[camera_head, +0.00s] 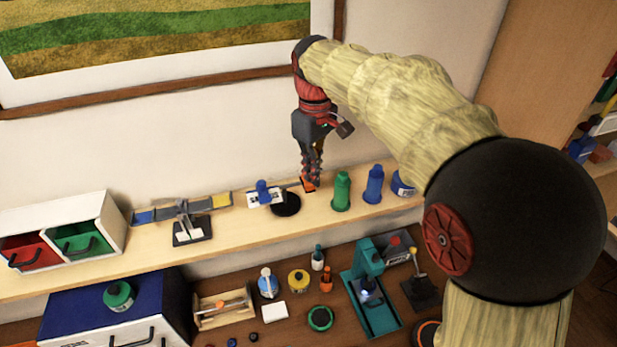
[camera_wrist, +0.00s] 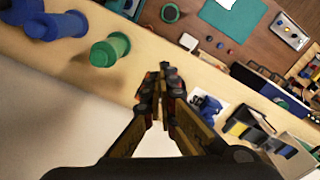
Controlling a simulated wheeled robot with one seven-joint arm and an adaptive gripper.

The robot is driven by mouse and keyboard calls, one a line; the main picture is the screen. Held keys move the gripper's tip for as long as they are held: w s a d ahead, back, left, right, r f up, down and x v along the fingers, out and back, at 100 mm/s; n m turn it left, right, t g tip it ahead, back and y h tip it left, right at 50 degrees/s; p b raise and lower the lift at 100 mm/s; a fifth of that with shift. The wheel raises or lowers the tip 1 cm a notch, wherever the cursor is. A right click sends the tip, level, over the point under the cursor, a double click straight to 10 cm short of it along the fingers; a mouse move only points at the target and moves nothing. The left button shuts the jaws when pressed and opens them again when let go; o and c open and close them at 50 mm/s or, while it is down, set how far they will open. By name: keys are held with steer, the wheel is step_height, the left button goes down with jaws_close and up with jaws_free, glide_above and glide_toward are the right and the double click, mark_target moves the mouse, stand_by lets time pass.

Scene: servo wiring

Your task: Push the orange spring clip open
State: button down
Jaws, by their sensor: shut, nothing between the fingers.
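A small orange part (camera_head: 309,185), which looks like the spring clip, shows on the shelf right at the tips of my gripper (camera_head: 311,175), beside a black round disc (camera_head: 286,204). My gripper points down and its fingers are together with nothing between them. In the wrist view my gripper (camera_wrist: 164,78) is also shut, its tips over the wooden shelf. The fingers hide most of the clip there, and I cannot tell whether they touch it or whether it is open.
A blue piece on a white card (camera_head: 264,193) stands just left of the disc. A green bottle (camera_head: 342,191) and a blue bottle (camera_head: 374,185) stand close on the right. A balance-like stand (camera_head: 190,228) is further left. The wall rises behind the shelf.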

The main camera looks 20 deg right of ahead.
steer(key=shift+f, duration=0.2)
steer(key=shift+f+b, duration=0.3)
steer(key=shift+f, duration=0.05)
steer(key=shift+f+b, duration=0.55)
steer(key=shift+f, duration=0.65)
steer(key=shift+w+r, duration=0.1)
steer(key=shift+w, duration=0.2)
steer(key=shift+w+r+p, duration=0.1)
steer(key=shift+w+p, duration=0.55)
steer(key=shift+p, duration=0.05)
